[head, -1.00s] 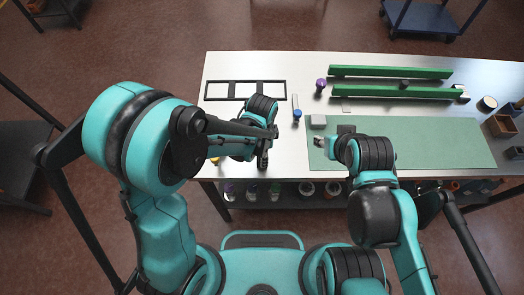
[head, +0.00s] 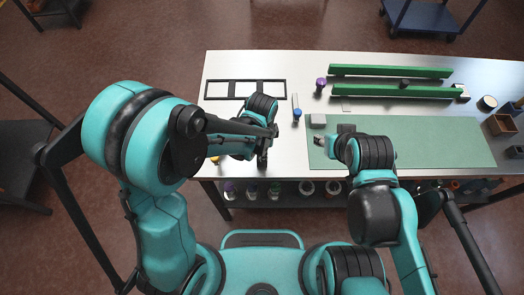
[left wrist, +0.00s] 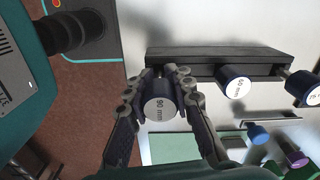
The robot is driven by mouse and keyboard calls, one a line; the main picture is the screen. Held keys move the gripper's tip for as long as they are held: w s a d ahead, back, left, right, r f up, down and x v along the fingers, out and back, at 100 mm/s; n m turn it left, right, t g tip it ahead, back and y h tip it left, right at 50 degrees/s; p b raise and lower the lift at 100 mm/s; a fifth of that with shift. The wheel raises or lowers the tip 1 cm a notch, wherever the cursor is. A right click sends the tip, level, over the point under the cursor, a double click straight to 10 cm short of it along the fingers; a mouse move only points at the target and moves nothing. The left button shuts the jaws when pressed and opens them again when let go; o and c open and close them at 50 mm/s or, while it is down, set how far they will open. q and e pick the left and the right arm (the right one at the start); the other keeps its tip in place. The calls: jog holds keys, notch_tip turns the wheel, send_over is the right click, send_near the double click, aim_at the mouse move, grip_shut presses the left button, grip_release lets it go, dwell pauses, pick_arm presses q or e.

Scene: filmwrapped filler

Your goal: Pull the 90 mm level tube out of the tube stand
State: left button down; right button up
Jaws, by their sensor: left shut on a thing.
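The 90 mm level tube (left wrist: 160,107) shows in the left wrist view as a dark blue cap with a pale "90 mm" end face. My left gripper (left wrist: 164,90) is shut on it, with a finger on each side. The dark tube stand (left wrist: 215,55) lies just behind the tube; I cannot tell how deep the tube sits in it. In the head view my left gripper (head: 263,158) is at the table's front edge, and my arm hides the stand and tube. My right gripper (head: 320,144) is over the green mat's left end; its jaws are too small to read.
Two other blue-capped tubes (left wrist: 235,88) (left wrist: 302,88) stand along the same stand to the right. A black frame (head: 246,82), a blue-capped item (head: 297,114), a purple-capped item (head: 320,84) and green rails (head: 390,72) lie farther back. The green mat (head: 430,140) is mostly clear.

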pick_arm(q)
jog(key=shift+r+p, duration=0.7)
jog(key=shift+r, duration=0.4)
jog(key=shift+r+p, duration=3.75)
jog(key=shift+r, duration=1.4)
